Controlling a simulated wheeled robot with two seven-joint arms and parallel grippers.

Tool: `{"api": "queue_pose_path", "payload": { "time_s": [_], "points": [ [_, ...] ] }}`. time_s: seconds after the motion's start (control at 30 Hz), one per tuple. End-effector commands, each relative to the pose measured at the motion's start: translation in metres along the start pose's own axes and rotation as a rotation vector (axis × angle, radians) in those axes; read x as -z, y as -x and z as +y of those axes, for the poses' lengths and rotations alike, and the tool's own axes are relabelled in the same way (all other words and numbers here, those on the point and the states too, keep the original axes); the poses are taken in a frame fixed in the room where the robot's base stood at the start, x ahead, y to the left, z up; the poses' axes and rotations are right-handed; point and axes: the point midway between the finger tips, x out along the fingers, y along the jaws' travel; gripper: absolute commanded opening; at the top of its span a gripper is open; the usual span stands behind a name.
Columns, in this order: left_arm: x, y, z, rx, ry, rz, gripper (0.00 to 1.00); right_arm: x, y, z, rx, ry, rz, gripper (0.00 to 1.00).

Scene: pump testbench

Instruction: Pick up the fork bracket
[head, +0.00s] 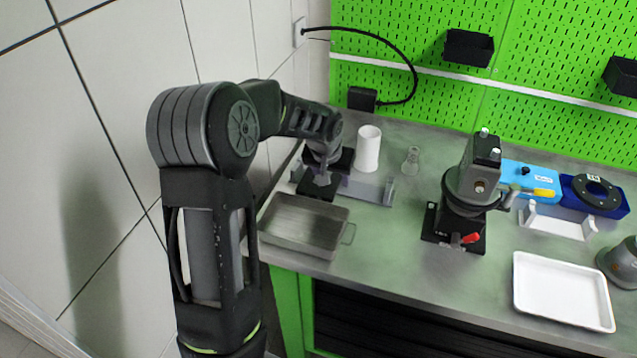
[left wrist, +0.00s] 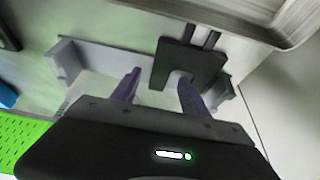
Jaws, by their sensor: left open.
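The fork bracket (head: 315,190) is a dark flat piece at the left end of the bench, partly hidden by my left gripper in the head view. In the left wrist view the bracket (left wrist: 183,62) shows a U-shaped notch and two thin prongs. It lies by a pale grey holder (head: 371,191) with raised ends, also in the left wrist view (left wrist: 64,64). My left gripper (left wrist: 158,76) is open over the bracket and holder. One finger overlaps the bracket's notch; the other is beside the bracket. I cannot tell whether either touches it. My right gripper is not in view.
A metal tray (head: 305,243) lies in front of the bracket. A white cylinder (head: 367,149) and a small flask (head: 411,161) stand behind the holder. A dark pump unit (head: 474,176) and a white tray (head: 563,290) are to the right. Bench is clear between holder and pump.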

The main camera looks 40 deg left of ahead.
Motion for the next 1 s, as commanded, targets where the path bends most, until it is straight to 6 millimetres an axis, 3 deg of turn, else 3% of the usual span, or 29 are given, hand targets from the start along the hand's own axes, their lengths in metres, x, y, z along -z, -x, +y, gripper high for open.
{"api": "queue_pose_path", "payload": {
  "time_s": [0.2,0.73,1.0],
  "points": [
    [0.001,-0.017,0.0,-0.001,0.0,0.002,0.53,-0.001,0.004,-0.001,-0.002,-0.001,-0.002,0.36],
    [0.001,-0.017,0.0,-0.001,0.0,0.002,0.53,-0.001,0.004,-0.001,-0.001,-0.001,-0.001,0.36],
    [0.001,-0.017,0.0,-0.001,0.0,0.002,0.32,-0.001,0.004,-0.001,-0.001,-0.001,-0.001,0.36]
  ]
}}
